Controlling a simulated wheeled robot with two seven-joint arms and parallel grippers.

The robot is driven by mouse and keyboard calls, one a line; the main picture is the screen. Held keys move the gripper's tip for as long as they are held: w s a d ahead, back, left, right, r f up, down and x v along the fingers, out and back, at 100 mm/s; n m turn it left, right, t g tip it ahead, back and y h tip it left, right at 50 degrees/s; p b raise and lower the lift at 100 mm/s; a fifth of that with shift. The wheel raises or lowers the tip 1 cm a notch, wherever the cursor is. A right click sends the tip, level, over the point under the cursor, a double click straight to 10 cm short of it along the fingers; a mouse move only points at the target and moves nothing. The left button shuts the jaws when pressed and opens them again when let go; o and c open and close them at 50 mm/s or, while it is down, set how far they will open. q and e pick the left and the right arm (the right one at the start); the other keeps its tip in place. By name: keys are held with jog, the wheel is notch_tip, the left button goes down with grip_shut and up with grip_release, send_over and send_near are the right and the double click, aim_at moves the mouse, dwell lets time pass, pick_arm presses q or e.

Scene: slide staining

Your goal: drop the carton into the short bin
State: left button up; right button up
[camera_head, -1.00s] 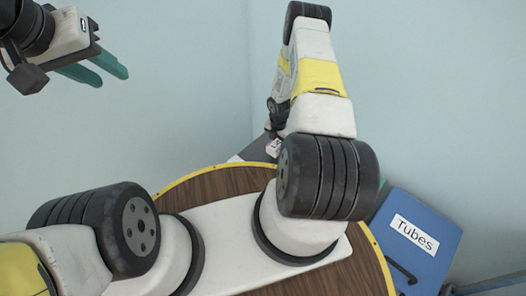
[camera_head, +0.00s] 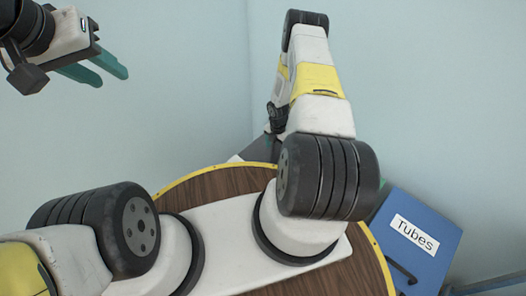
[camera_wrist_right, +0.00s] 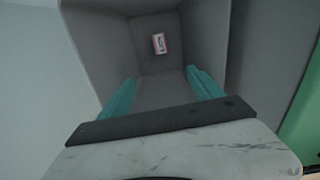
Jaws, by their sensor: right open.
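The carton (camera_wrist_right: 159,43), small and white with red edges and dark marks, is inside the grey bin (camera_wrist_right: 208,35) in the right wrist view. It is well beyond my fingertips, near the far end of the bin's inside; I cannot tell whether it is at rest. My right gripper (camera_wrist_right: 160,82) is open and empty, its teal fingers wide apart over the bin's mouth. In the head view my right arm mostly hides that gripper and the bin. My left gripper (camera_head: 108,74) is at the upper left of the head view, fingers apart and empty, far from the bin.
A blue box labelled "Tubes" (camera_head: 413,235) stands at the lower right of the head view. A green object (camera_wrist_right: 305,125) is at the right edge of the right wrist view. Pale walls (camera_head: 195,80) stand behind.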

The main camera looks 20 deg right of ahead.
notch_tip(320, 180, up, 8)
dwell(0.4)
jog(key=shift+f, duration=0.1)
